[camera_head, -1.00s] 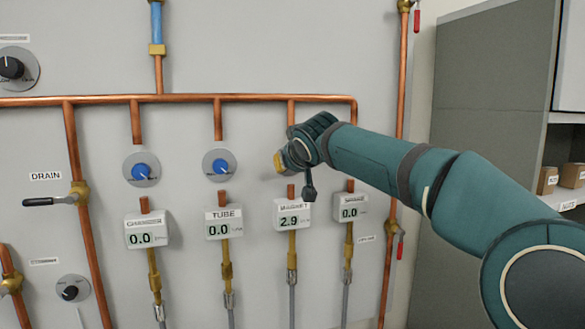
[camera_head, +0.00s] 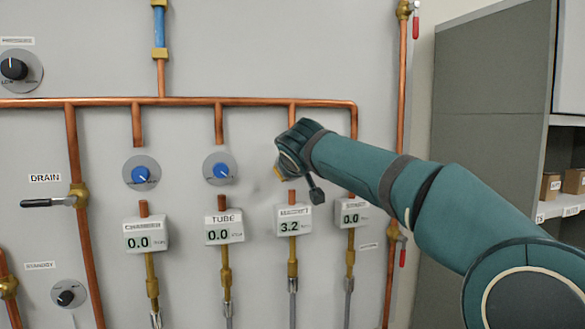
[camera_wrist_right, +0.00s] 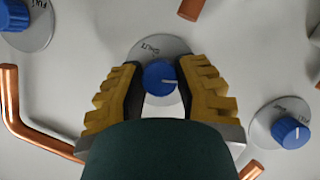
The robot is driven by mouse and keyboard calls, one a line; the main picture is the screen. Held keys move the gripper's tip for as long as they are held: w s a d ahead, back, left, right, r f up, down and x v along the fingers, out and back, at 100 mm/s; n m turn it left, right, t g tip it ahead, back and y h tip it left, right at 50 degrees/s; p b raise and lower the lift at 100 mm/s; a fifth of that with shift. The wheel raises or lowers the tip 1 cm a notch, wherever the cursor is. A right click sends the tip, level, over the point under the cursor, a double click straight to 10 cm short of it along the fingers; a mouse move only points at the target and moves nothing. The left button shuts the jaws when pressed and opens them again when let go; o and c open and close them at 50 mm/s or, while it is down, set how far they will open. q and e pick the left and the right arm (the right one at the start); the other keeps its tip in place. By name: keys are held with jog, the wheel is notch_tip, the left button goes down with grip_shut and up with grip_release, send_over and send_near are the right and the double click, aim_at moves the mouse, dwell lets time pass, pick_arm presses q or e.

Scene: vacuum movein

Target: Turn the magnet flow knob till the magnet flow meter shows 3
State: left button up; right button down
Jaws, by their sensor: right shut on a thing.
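The magnet flow meter (camera_head: 293,220) is a white box under the copper manifold in the head view, and its display reads 3.2. The magnet flow knob (camera_wrist_right: 160,77) is blue with a white pointer line on a round grey dial plate in the right wrist view. My right gripper (camera_wrist_right: 162,88) has its yellow-ribbed fingers on both sides of this knob and is shut on it. In the head view my right gripper (camera_head: 281,172) and wrist hide the knob. My left gripper is not in view.
The chamber meter (camera_head: 146,234), the tube meter (camera_head: 224,228) and the rightmost meter (camera_head: 351,213) all read 0.0. Blue knobs (camera_head: 141,173) (camera_head: 220,168) sit above the chamber and tube meters. Copper pipes and a red-handled valve (camera_head: 402,256) stand near my right arm.

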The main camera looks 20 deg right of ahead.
jog(key=shift+f, duration=0.2)
jog(key=c, duration=0.6)
grip_release()
jog(key=shift+w, duration=0.1)
jog(key=shift+r, duration=0.15)
jog(key=v, duration=1.2)
